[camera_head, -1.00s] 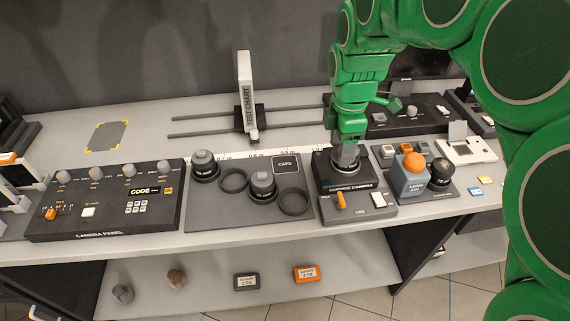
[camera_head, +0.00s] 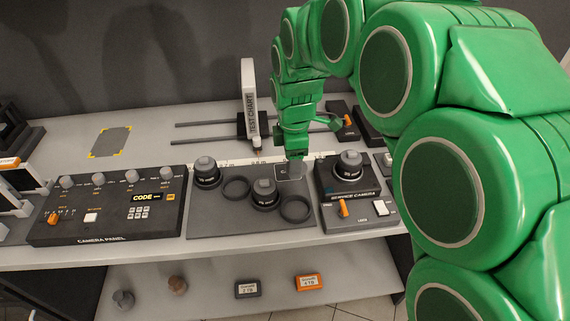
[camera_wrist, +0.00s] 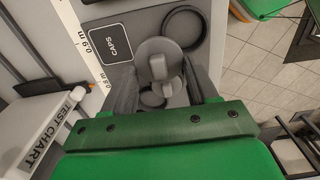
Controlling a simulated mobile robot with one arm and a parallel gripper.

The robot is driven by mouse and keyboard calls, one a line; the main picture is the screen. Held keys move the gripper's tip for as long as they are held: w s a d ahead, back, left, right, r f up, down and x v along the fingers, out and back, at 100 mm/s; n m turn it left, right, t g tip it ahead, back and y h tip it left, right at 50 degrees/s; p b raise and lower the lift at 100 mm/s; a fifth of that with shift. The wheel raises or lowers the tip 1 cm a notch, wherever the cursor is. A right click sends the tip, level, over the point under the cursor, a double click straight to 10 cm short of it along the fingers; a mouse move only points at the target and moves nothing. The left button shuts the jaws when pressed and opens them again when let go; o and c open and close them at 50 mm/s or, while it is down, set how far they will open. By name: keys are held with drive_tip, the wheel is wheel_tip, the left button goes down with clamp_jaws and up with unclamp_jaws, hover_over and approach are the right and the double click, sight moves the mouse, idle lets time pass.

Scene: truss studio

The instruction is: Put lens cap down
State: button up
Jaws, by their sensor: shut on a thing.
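My gripper (camera_head: 296,160) hangs over the back right of the dark lens mat (camera_head: 220,222), by the CAPS label (camera_head: 282,173). In the wrist view its fingers (camera_wrist: 160,88) are shut on the lens cap (camera_wrist: 157,50), a grey disc with a raised grip. The cap is held above the mat near the CAPS square (camera_wrist: 113,45), which is partly covered by my gripper in the head view. Whether the cap touches anything below cannot be told.
Two capped lenses (camera_head: 206,172) (camera_head: 264,194) and two dark rings (camera_head: 237,188) (camera_head: 295,209) sit on the mat. The service camera (camera_head: 350,190) stands to the right, the camera panel (camera_head: 105,207) to the left. A test chart (camera_head: 249,100) stands behind.

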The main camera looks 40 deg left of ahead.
drive_tip(key=w+a+f, duration=0.2)
drive_tip(key=a+f, duration=0.1)
drive_tip(key=w+a+f, duration=0.3)
drive_tip(key=shift+w+a+f, duration=0.15)
drive_tip(key=shift+a, duration=0.05)
drive_tip(key=shift+w+a+f, duration=0.25)
drive_tip(key=shift+f, duration=0.2)
drive_tip(key=shift+w+a+f, duration=0.2)
drive_tip(key=shift+a+f, duration=0.05)
drive_tip(key=shift+f, duration=0.15)
drive_tip(key=shift+a+f, duration=0.1)
drive_tip(key=shift+f, duration=1.45)
drive_tip(key=shift+f, duration=0.15)
drive_tip(key=o, duration=1.1)
wheel_tip(320, 180, up, 12)
